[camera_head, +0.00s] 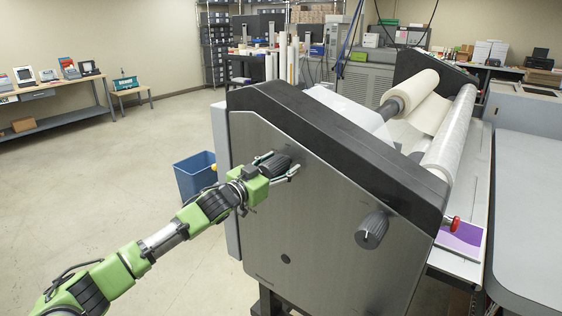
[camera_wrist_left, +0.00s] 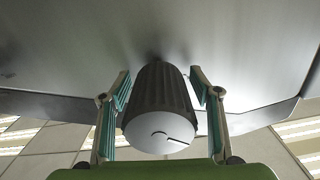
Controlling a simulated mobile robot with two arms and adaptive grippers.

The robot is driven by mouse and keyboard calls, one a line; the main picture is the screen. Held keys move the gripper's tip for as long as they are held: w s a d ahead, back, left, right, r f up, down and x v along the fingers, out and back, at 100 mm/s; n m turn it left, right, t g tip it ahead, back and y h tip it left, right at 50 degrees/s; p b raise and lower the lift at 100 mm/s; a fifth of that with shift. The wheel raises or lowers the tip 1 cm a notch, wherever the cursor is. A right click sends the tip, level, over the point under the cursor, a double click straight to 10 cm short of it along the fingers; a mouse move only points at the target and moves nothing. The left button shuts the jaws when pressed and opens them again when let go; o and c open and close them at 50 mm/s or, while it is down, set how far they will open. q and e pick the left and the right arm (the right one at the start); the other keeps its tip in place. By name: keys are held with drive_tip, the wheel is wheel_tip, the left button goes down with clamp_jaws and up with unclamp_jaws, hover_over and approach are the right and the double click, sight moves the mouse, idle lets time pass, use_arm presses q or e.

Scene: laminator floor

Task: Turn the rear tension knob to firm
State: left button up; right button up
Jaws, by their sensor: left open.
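The laminator (camera_head: 320,215) stands in the middle of the head view, its grey side panel facing me. Two dark ribbed knobs are on that panel: one at the upper left (camera_head: 276,165), one at the lower right (camera_head: 372,230). My left gripper (camera_head: 280,167) is at the upper left knob, its fingers on either side of it. In the left wrist view this knob (camera_wrist_left: 163,100) sits between the open fingers, with a small visible gap at each side. Its pale end face has a dark pointer line and a curved mark. My right gripper is not in view.
A blue bin (camera_head: 195,177) stands on the floor left of the laminator. A roll of white film (camera_head: 450,135) and a cream roll (camera_head: 410,92) lie across the machine's top. The floor at left is clear.

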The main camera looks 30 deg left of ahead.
use_arm(q)
drive_tip(key=shift+w, duration=0.25)
drive_tip(key=c, duration=1.2)
drive_tip(key=shift+o, duration=0.2)
drive_tip(key=m, duration=0.4)
drive_tip(key=shift+m+p, duration=0.3)
drive_tip(key=m, duration=0.5)
